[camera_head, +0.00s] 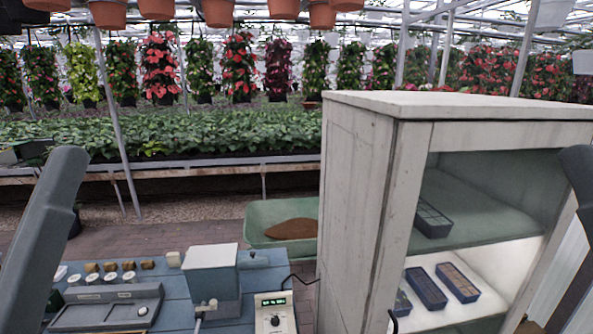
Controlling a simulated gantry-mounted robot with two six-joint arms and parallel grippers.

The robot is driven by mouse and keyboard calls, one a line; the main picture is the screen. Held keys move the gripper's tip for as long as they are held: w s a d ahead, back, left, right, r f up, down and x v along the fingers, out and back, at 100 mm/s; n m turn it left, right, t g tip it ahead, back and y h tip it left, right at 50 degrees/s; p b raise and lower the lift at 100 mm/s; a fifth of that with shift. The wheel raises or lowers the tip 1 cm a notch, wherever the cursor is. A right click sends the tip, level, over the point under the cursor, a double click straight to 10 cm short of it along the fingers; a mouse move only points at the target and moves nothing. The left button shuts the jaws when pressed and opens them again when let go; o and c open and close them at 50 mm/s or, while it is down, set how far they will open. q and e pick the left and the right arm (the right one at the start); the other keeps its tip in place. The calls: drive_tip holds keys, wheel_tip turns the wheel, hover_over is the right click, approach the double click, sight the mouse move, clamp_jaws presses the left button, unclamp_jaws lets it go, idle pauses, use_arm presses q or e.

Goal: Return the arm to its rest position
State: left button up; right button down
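A grey link of my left arm (45,225) rises along the left edge. A grey link of my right arm (580,170) shows at the right edge, partly cut off by the frame. I cannot make out the fingers of either gripper, so I cannot see whether they hold anything.
A pale cabinet (358,180) with a glazed front stands at the right, with dark trays (427,287) on its shelves. A blue-grey workbench (180,290) holds a box-shaped device (212,272), a meter (274,318) and several small jars. A green tub (262,218) of brown material stands behind.

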wheel_tip(320, 180, up, 25)
drive_tip(key=p, duration=2.2)
drive_tip(key=shift+y, duration=0.3)
